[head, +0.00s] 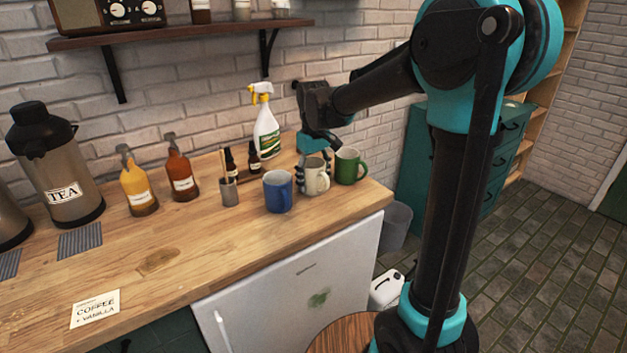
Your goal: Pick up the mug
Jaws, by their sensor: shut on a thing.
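Three mugs stand in a row near the right end of the wooden counter. The blue mug (278,192) is at the left, the white mug (314,181) is in the middle, and the green mug (349,166) is at the right. My gripper (314,160) reaches down from above and behind, and is shut on the white mug. Its fingers partly cover the white mug's upper part. I cannot tell whether the white mug's base touches the counter.
The blue and green mugs stand close on both sides of the white mug. A spray bottle (266,128), small dark bottles (253,157) and a grey cup with sticks (229,191) stand behind and left.

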